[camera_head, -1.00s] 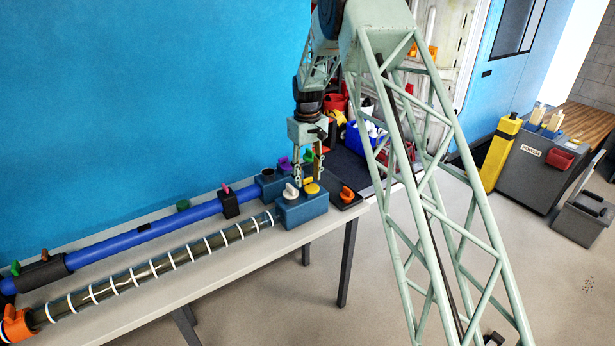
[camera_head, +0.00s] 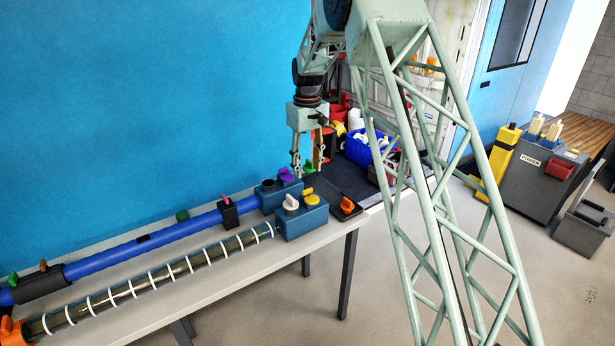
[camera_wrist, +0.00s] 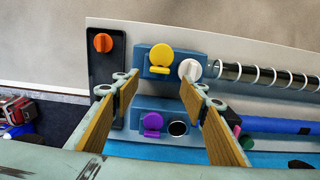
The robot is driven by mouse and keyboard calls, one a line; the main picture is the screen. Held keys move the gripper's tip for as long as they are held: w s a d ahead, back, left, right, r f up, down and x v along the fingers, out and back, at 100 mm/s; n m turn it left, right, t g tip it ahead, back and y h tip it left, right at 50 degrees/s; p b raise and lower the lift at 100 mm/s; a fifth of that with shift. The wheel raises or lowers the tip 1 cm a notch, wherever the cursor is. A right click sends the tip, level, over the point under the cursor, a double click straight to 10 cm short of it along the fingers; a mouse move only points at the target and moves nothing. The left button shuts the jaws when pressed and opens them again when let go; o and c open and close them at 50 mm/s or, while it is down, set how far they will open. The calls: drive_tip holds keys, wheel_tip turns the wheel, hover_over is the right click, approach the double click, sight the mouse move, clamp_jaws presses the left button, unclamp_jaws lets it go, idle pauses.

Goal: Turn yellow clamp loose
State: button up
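The yellow clamp (camera_head: 309,199) is a knob with a tab on top of the near blue block (camera_head: 315,219), beside a white knob (camera_head: 291,203). In the wrist view the yellow clamp (camera_wrist: 160,57) shows as a round disc with a smaller tab below it, next to the white knob (camera_wrist: 190,68). My gripper (camera_head: 307,172) is open and empty, above and behind the yellow clamp. In the wrist view its fingers (camera_wrist: 158,88) are wide apart, with the yellow clamp just beyond the tips. The fingers do not appear to touch it.
A purple clamp (camera_wrist: 152,122) sits on the far block beside a dark round opening. An orange knob (camera_head: 346,205) lies on a dark tray to the right. A clear ringed tube (camera_head: 170,274) and a blue tube (camera_head: 150,238) run left along the table (camera_head: 240,279).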

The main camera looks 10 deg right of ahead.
drive_tip(key=shift+r, duration=1.5)
drive_tip(key=s+r+m+t+b, duration=0.1)
drive_tip(key=s+r+b, duration=0.1)
drive_tip(key=s+r, duration=1.1)
drive_tip(key=s+r+m+t+b, duration=0.1)
drive_tip(key=s+r, duration=0.8)
drive_tip(key=s, duration=0.7)
drive_tip(key=s+f+m+t+b, duration=0.1)
drive_tip(key=s+f, duration=0.1)
drive_tip(key=s, duration=1.7)
drive_tip(key=s+f+m+t+b, duration=0.1)
drive_tip(key=s+f+b, duration=0.1)
drive_tip(key=s, duration=1.6)
drive_tip(key=shift+s+a+f, duration=0.15)
drive_tip(key=shift+s+f, duration=0.2)
drive_tip(key=shift+f, duration=0.25)
